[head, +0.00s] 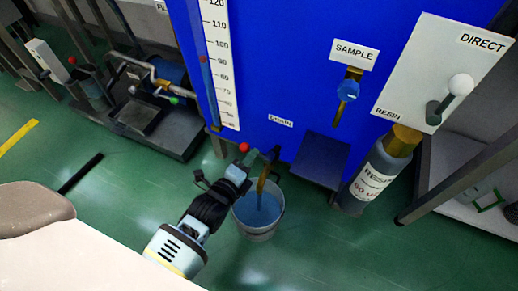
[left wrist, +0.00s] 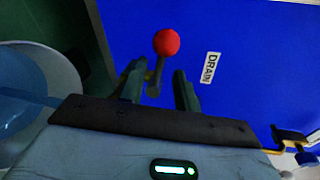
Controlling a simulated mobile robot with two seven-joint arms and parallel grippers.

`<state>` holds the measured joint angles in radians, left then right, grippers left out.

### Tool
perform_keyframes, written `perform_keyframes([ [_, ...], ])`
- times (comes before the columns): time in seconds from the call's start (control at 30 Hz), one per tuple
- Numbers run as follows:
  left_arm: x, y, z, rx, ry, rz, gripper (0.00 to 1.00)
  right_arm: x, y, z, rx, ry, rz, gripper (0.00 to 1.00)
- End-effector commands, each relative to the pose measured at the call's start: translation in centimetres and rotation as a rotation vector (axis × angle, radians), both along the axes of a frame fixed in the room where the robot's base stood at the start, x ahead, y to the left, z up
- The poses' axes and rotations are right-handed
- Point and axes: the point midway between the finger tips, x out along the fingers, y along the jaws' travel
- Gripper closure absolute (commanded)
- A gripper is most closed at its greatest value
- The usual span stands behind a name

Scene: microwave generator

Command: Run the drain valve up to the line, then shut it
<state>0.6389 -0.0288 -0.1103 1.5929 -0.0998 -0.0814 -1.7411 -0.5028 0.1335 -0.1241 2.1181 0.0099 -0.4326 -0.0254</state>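The drain valve's lever ends in a red ball (head: 244,147), low on the front of the blue tank (head: 275,60). My left gripper (head: 243,170) is at this lever. In the left wrist view the red ball (left wrist: 166,42) stands past the fingertips, and its stem lies between the two open fingers (left wrist: 158,76), with a gap beside the right finger. The brass drain spout (head: 263,179) points down into a bucket (head: 258,235) holding blue water. A blue streak below the spout looks like running water. I cannot make out a line on the bucket. My right gripper is out of view.
A scale (head: 219,60) runs down the tank's left side. The sample valve (head: 348,90), a lever plate marked DIRECT (head: 440,70) and a resin bottle (head: 370,180) are to the right. A pump frame (head: 150,125) stands left. Green floor is clear around the bucket.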

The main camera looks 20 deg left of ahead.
Motion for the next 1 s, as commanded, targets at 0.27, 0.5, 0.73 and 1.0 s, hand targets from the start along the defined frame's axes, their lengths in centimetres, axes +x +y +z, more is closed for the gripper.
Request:
perform_keyframes([
  [0.27,4.0,-0.4,-1.2,-0.001,0.001,0.001,0.68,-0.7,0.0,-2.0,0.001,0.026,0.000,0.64],
  [0.5,5.3,-0.5,-1.3,0.000,0.002,0.000,0.68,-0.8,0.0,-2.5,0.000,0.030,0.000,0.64],
  [0.73,5.4,-0.6,-1.2,0.000,0.001,0.000,0.68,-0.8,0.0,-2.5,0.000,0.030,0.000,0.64],
  [1.0,5.3,-0.6,-1.2,0.000,0.001,0.000,1.00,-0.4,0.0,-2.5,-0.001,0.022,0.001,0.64],
])
